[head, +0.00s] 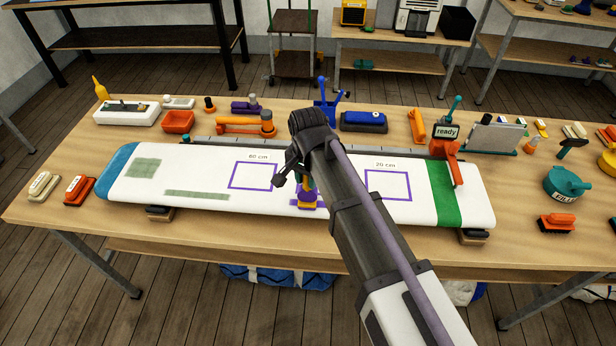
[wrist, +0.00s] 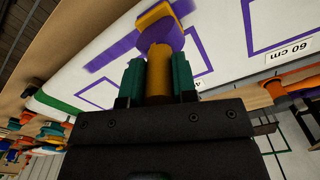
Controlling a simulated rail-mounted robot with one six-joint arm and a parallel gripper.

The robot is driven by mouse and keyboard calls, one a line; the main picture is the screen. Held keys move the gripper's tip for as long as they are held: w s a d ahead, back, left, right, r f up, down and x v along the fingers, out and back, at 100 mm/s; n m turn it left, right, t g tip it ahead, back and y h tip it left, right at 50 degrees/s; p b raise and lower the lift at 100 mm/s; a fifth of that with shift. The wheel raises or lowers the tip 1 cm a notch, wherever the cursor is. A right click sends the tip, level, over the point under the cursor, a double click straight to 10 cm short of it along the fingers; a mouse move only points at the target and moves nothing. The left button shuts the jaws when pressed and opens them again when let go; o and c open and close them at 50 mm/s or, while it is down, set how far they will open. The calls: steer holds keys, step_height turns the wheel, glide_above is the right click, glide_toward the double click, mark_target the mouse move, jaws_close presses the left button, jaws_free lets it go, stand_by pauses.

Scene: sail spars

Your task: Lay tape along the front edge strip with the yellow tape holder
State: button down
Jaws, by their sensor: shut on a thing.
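My gripper (head: 307,181) is above the front middle of the white board, between the two purple outlined boxes. In the wrist view its teal fingers (wrist: 158,74) are shut on the yellow handle of the tape holder (wrist: 160,48). The holder has a purple roll and an orange-yellow end, and it also shows in the head view (head: 307,195). A short purple strip (wrist: 108,54) lies on the board beside the roll, close to the front edge. The holder is at or just above the board; contact cannot be made out. My arm hides part of the board.
The white board (head: 130,178) has a blue left end and a green band (head: 443,195). Boxes marked 60 cm (head: 232,177) and 20 cm (head: 405,185) flank my arm. Brushes (head: 79,190) lie left; several tools line the back.

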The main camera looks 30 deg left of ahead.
steer(key=shift+a, duration=0.1)
steer(key=shift+s+a, duration=0.4)
steer(key=shift+a, duration=0.2)
steer(key=shift+s+a, duration=0.35)
steer(key=shift+a, duration=0.25)
steer(key=shift+a, duration=0.1)
steer(key=shift+s+a, duration=0.35)
steer(key=shift+a, duration=0.3)
steer(key=shift+s+a, duration=0.3)
steer(key=shift+a, duration=0.3)
steer(key=shift+s+a, duration=0.35)
steer(key=shift+a, duration=0.25)
steer(key=shift+s+a, duration=0.3)
steer(key=shift+a, duration=0.3)
steer(key=a, duration=0.1)
steer(key=s+a, duration=0.1)
steer(key=shift+s+a, duration=0.2)
steer(key=shift+a, duration=0.1)
